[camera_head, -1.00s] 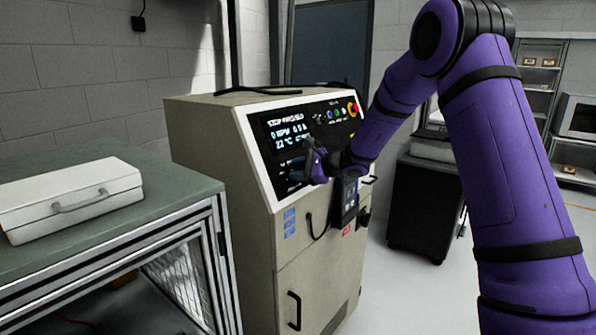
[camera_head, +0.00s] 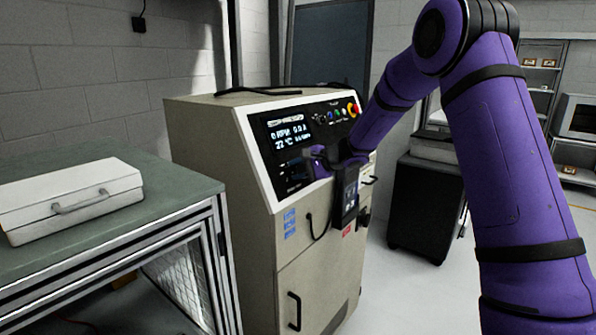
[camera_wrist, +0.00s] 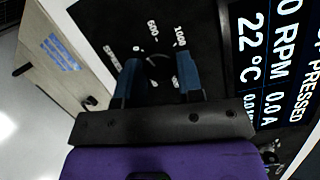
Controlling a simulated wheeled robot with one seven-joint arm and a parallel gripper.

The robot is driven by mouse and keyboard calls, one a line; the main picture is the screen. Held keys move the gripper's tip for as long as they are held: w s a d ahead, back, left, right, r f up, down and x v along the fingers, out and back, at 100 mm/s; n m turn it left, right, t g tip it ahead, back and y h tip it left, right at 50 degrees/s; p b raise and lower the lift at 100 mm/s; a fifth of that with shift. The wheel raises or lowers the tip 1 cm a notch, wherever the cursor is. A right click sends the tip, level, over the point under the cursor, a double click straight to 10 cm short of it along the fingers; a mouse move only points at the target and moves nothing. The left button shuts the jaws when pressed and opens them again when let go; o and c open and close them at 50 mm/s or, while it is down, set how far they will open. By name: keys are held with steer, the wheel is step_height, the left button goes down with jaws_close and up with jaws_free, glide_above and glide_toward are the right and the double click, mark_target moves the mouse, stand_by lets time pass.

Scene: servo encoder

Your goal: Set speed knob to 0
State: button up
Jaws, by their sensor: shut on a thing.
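The speed knob (camera_wrist: 157,70) is a dark round knob on the black control panel. White markings, "600" and "1000" among them, ring it in the wrist view. My gripper (camera_wrist: 158,62) has its two blue fingers on either side of the knob and is shut on it. In the head view my gripper (camera_head: 318,156) is at the panel below the display and hides the knob. The knob's pointer is too dark to read. The display (camera_head: 288,131) reads 0 RPM, 0.0 A and 22 °C; its top line in the wrist view ends in "PRESSED".
The beige machine cabinet (camera_head: 205,150) carries the panel. A red stop button (camera_head: 352,109) and small buttons are at the panel's upper right. A dark handheld box (camera_head: 345,195) is on the cabinet front. A bench (camera_head: 170,195) with a white case (camera_head: 70,195) stands at left.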

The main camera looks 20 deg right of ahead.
steer(key=shift+r+n+g+h, duration=0.1)
steer(key=shift+n+g+h, duration=0.35)
steer(key=shift+n, duration=1.75)
steer(key=o, duration=0.9)
steer(key=v, duration=1)
steer(key=shift+s+d+r, duration=0.2)
steer(key=shift+s+r, duration=0.05)
